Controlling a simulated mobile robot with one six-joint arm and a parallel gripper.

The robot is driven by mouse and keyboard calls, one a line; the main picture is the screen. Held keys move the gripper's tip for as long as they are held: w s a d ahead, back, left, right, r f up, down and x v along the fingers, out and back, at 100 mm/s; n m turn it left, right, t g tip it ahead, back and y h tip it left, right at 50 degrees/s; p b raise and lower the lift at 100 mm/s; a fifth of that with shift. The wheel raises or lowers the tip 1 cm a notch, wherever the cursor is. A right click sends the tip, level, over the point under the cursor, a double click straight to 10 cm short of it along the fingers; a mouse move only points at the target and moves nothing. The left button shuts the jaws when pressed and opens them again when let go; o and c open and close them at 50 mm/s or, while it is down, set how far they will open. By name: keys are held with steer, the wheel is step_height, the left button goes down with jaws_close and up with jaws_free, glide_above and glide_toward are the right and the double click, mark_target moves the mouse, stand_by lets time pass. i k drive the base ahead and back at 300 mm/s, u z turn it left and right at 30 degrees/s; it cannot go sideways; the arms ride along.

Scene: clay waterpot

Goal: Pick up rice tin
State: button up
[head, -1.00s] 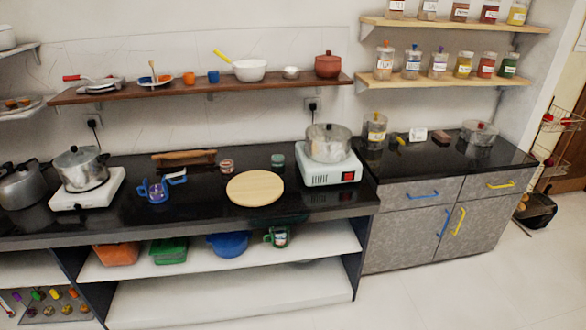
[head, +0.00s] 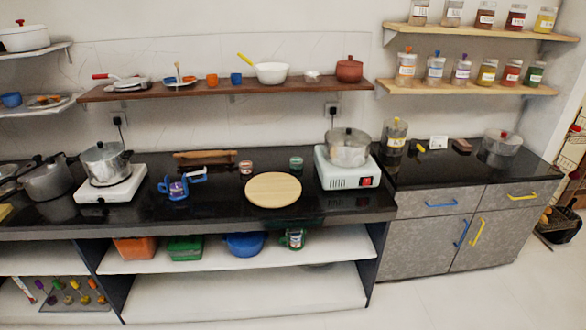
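No tin that I can surely name as the rice tin shows; the labels are too small to read. Several labelled jars stand on the two wooden shelves at the upper right, such as a jar with pale contents (head: 406,68). Two small tins stand on the counter, one reddish (head: 246,167) and one green (head: 296,163). My gripper is not in view.
The black counter (head: 330,207) holds a steel pot (head: 347,147) on a white stove, a round wooden board (head: 273,190), a blue item (head: 174,188) and a lidded pot (head: 105,163). Lower shelves hold coloured boxes. The floor at the lower right (head: 480,300) is clear.

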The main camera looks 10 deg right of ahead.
mark_target(245, 167)
steer(key=i, duration=0.9)
